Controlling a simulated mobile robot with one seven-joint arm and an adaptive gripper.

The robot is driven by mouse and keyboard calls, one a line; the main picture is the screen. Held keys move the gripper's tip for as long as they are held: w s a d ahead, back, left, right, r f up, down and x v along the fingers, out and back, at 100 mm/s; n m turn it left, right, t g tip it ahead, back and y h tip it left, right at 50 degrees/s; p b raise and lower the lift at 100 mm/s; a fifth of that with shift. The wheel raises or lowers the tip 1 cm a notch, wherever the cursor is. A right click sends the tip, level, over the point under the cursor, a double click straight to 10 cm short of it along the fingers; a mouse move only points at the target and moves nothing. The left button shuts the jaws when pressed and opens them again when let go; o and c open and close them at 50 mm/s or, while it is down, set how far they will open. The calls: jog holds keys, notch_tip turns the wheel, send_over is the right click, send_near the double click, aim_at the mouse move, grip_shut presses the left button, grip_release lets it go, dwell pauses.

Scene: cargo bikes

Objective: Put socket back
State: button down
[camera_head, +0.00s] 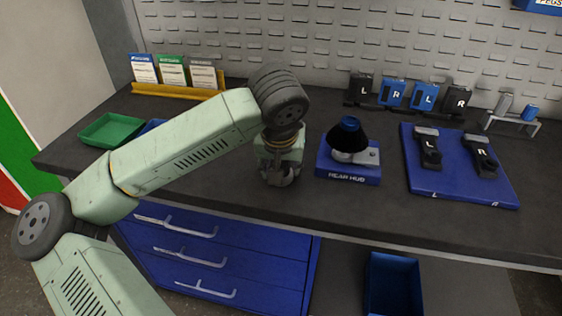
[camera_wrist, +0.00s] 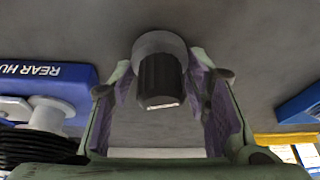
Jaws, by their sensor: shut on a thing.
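My gripper (camera_head: 280,180) is low over the dark workbench, left of the blue REAR HUB block (camera_head: 348,174). In the wrist view my gripper (camera_wrist: 163,88) is shut on a socket (camera_wrist: 160,76), a dark ribbed cylinder with a wider grey round end. The fingers sit on either side of it. In the head view the fingers mostly hide the socket. A small grey stand (camera_head: 512,122) at the back right bears a grey cylinder (camera_head: 504,104) and a blue cylinder (camera_head: 529,113). I cannot tell whether the socket touches the bench.
The REAR HUB block carries a grey hub part with a black cone. A blue mat (camera_head: 459,182) holds two dark levers. Black and blue L/R blocks (camera_head: 392,93) line the back. A green tray (camera_head: 111,130) and yellow card rack (camera_head: 177,92) stand left.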

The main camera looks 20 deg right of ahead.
jog(key=shift+f+b, duration=0.2)
jog(key=shift+b, duration=0.15)
jog(key=c, duration=0.9)
grip_release()
jog(key=shift+o, duration=0.2)
jog(key=shift+r, duration=0.15)
jog(key=shift+r+p, duration=0.2)
jog(key=shift+p, duration=0.3)
jog(key=b+v, duration=0.2)
jog(key=v, duration=0.9)
jog(key=shift+s+a+r, duration=0.15)
jog(key=shift+s+r, duration=0.1)
jog(key=shift+r, duration=0.1)
